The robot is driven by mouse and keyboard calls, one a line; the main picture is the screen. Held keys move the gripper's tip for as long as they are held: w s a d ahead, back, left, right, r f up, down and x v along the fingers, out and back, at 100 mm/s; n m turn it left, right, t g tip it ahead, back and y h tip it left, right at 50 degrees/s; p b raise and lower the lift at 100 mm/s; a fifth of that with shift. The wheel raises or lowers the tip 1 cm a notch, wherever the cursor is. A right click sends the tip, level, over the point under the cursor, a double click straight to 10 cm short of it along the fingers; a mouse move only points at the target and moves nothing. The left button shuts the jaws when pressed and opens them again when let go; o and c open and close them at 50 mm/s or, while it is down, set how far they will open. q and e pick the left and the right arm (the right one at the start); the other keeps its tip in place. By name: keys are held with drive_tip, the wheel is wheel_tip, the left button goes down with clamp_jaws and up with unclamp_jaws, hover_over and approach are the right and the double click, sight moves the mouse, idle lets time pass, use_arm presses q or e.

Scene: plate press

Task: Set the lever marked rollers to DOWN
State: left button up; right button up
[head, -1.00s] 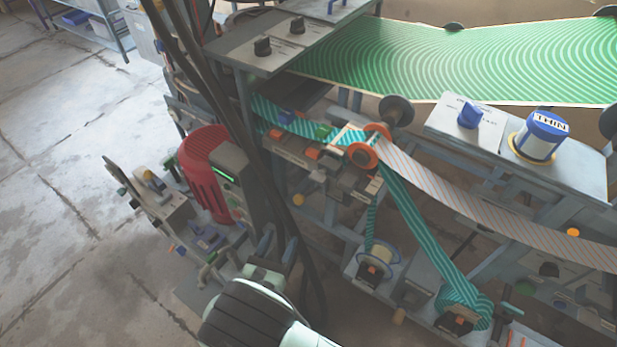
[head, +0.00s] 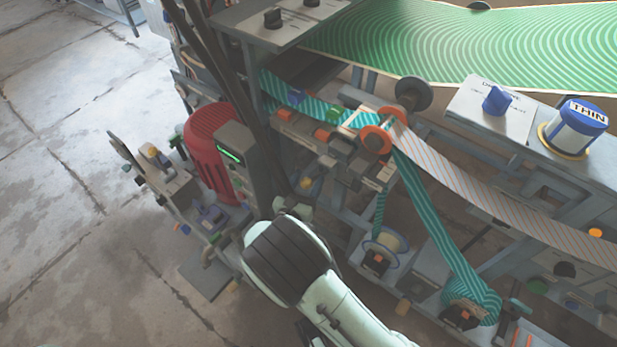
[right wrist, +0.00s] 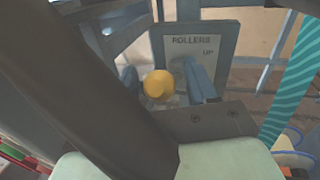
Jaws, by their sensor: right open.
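The rollers lever's yellow ball knob (right wrist: 158,85) shows in the right wrist view, in front of a grey plate (right wrist: 187,46) marked ROLLERS. In the head view the yellow knob (head: 306,183) shows just beyond my right gripper (head: 291,203), whose fingers are mostly hidden. My left gripper is out of view.
Orange rollers (head: 377,139) and a teal striped web (head: 425,212) lie to the right. Open floor is at far left.

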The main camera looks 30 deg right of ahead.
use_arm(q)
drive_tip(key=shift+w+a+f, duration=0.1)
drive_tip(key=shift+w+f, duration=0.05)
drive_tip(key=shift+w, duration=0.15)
use_arm(e)
drive_tip(key=shift+x, duration=0.9)
clamp_jaws()
drive_tip(key=shift+f, duration=0.1)
